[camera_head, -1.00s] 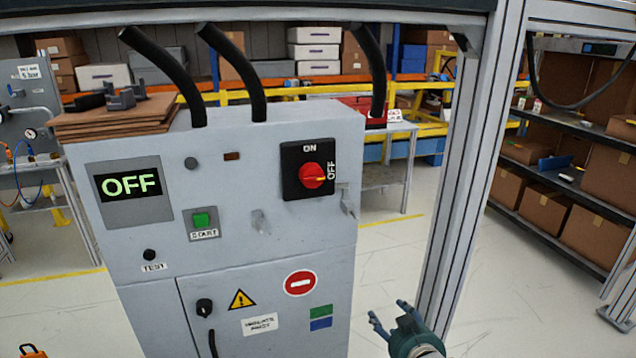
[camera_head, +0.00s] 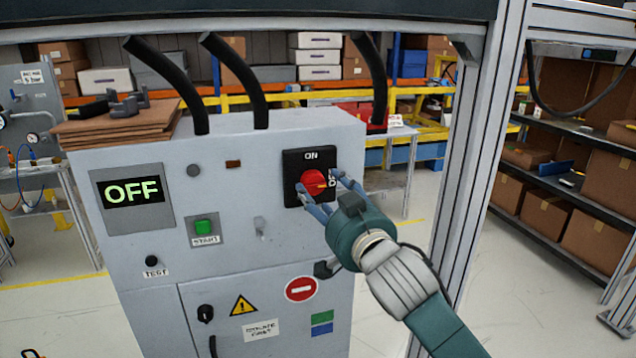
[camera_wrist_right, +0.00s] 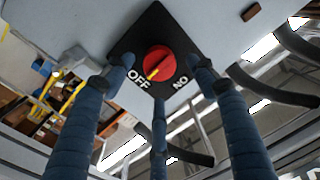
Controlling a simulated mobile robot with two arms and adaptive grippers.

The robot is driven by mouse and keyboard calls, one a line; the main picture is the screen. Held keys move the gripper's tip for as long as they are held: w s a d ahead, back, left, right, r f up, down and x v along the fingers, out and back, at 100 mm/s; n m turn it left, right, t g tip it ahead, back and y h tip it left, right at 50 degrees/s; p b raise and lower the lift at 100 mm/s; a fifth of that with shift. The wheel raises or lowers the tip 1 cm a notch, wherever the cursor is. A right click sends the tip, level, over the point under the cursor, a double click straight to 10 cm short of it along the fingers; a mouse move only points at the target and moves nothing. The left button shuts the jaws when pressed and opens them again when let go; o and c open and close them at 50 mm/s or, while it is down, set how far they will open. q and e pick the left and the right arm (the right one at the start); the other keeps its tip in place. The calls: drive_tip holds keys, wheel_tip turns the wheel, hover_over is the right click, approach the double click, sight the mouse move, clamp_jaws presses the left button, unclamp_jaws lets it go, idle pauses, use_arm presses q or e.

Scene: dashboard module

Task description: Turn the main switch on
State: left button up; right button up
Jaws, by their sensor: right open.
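The main switch is a red round knob (camera_head: 313,182) on a black square plate (camera_head: 296,158), marked ON at the top and OFF at the right. Its yellow pointer points toward OFF. In the right wrist view the red knob (camera_wrist_right: 159,63) sits ahead, between the fingers. My right gripper (camera_head: 325,193) is open, its blue fingers spread around the knob's sides and apart from it as far as I can tell. The display (camera_head: 133,190) on the grey cabinet reads OFF in green. My left gripper is not in view.
A green START button (camera_head: 203,227) and a black TEST knob (camera_head: 152,261) are on the same cabinet (camera_head: 240,190). An aluminium frame post (camera_head: 470,170) stands right of the cabinet, close to my right arm. Black cables (camera_head: 240,75) rise from the cabinet top.

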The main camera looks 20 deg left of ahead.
sight(316, 184)
drive_tip(key=shift+x, duration=1.7)
drive_tip(key=c, duration=1.2)
drive_tip(key=shift+o, duration=0.2)
